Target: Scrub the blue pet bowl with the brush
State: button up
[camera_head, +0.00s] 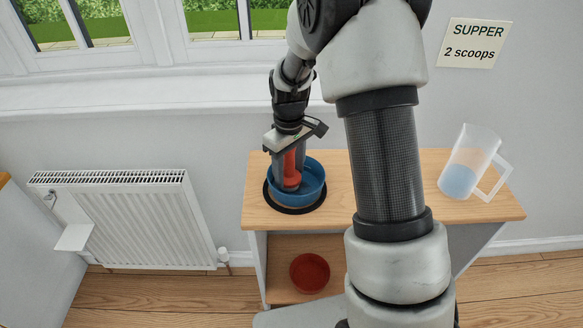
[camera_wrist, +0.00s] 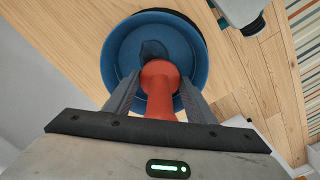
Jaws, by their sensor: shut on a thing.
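The blue pet bowl (camera_head: 312,190) stands on a dark round mat (camera_head: 294,209) at the left end of the wooden cabinet top. My gripper (camera_head: 290,170) points down into the bowl and is shut on the red handle of the brush (camera_head: 291,172). In the wrist view, the brush (camera_wrist: 160,85) sits between the two fingers of my gripper (camera_wrist: 157,95), with its dark blue head inside the bowl (camera_wrist: 120,58). The brush head looks low over the bowl floor; whether it touches cannot be told. In the head view the brush head is hidden by the bowl wall.
A clear jug (camera_head: 470,165) stands at the right of the cabinet top (camera_head: 400,170). A dark red bowl (camera_head: 310,272) sits on the shelf below. A radiator (camera_head: 135,220) is on the wall at left. A note reading "SUPPER 2 scoops" (camera_head: 474,43) hangs above the jug.

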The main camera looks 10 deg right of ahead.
aim_at(297, 183)
jog(key=shift+s+a, duration=0.1)
jog(key=shift+s, duration=0.7)
jog(key=shift+s+d+f, duration=0.1)
jog(key=shift+s+d, duration=0.6)
jog(key=shift+d, duration=0.15)
jog(key=shift+r+p, duration=2)
jog(key=shift+r, duration=1)
notch_tip(297, 183, up, 3)
jog(key=shift+r+p, duration=0.1)
jog(key=shift+p, duration=1)
